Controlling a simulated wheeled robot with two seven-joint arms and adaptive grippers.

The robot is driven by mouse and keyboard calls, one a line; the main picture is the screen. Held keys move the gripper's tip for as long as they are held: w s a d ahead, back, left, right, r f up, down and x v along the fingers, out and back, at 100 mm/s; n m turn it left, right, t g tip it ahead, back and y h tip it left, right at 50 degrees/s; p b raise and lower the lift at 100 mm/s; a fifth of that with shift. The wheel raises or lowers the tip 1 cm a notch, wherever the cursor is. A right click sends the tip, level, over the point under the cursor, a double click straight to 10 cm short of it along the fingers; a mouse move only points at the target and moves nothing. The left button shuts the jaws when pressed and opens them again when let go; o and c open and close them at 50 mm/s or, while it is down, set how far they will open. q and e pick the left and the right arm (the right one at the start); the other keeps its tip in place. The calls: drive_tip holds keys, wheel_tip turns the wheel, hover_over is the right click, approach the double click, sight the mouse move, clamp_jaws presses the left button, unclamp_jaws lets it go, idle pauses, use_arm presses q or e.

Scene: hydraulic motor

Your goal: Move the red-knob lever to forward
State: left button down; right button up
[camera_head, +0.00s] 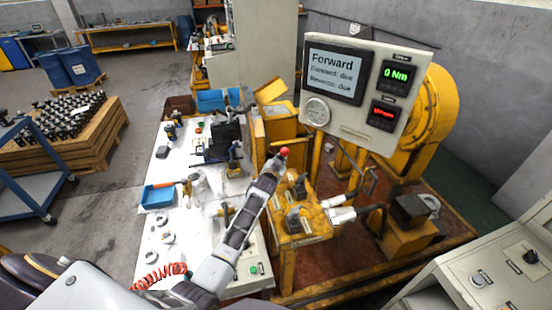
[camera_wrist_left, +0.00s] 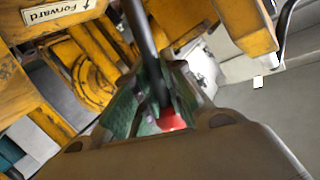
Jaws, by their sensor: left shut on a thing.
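The red knob (camera_head: 284,152) tops the lever beside the yellow motor stand, at the tip of my left gripper (camera_head: 277,162) in the head view. In the left wrist view, the red knob (camera_wrist_left: 171,121) sits between the green-padded fingers of my left gripper (camera_wrist_left: 160,98). The black lever rod (camera_wrist_left: 143,38) runs from between the fingers toward the upper left. The left gripper is shut on the lever at its knob. A label reading "Forward" with an arrow (camera_wrist_left: 56,12) is on the yellow housing at the upper left. My right gripper is not in view.
A panel (camera_head: 334,73) above shows "Forward", "Forward: due", "Reverse: due" and 0 Nm. The yellow stand (camera_head: 305,226) with dark fittings is right of my left arm. A white workbench (camera_head: 190,240) with tools and a blue tray (camera_head: 157,196) lies to the left.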

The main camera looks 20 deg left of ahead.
use_arm(q)
drive_tip(key=shift+w+d+r, duration=0.15)
drive_tip(key=c, duration=1.5)
unclamp_jaws()
drive_tip(key=shift+w+d, duration=0.1)
drive_tip(key=shift+o, duration=0.2)
drive_tip(key=shift+s, duration=0.2)
drive_tip(key=shift+v, duration=5.85)
